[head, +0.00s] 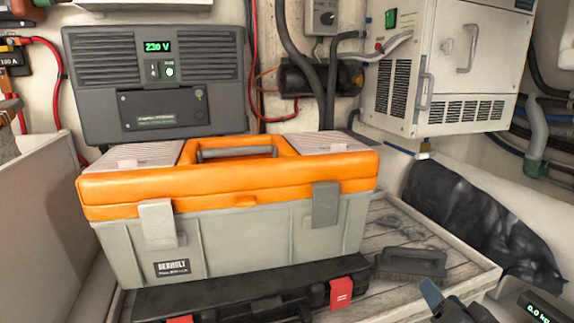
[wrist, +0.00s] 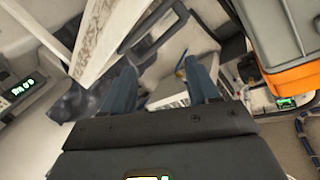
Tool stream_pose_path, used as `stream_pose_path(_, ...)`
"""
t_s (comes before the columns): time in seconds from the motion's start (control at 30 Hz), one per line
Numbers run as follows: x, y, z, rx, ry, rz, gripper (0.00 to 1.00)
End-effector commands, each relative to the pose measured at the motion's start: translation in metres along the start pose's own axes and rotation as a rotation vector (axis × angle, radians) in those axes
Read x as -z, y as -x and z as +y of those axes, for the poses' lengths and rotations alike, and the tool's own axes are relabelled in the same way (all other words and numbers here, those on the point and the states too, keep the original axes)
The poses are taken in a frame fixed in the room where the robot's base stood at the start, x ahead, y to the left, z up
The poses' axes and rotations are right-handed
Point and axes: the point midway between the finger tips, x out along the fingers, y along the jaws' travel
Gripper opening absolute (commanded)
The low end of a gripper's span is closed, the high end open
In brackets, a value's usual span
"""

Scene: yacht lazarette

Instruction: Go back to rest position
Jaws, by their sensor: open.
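My gripper (wrist: 162,68) is open, with its two blue fingers spread apart in the wrist view and nothing held between them. In the head view one blue finger of my gripper (head: 430,290) and part of its dark body show at the lower right, in front of the wooden platform's near edge. It is below and right of the toolbox and apart from it. The rest of my arm is out of view there.
A grey toolbox (head: 270,238) with an orange lid stands on a wooden platform (head: 400,220). A black case (head: 240,295) with red latches lies before it, and a black brush (head: 412,262) lies to its right. A white cabinet (head: 450,65) hangs behind; a dark bag (head: 470,215) lies right.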

Motion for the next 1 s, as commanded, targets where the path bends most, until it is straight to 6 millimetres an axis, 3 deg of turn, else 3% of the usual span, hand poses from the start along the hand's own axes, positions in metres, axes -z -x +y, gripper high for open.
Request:
stream_pose_path(0.03, -0.016, 0.020, 0.011, -0.008, 0.034, -0.009, 0.60)
stream_pose_path(0.2, -0.052, 0.080, 0.032, -0.013, 0.142, -0.019, 0.60)
stream_pose_path(0.5, -0.094, 0.194, 0.048, -0.003, 0.309, -0.046, 0.60)
stream_pose_path(0.77, -0.107, 0.292, 0.043, 0.015, 0.429, -0.070, 0.60)
stream_pose_path(1.0, -0.101, 0.374, 0.024, 0.032, 0.519, -0.092, 0.60)
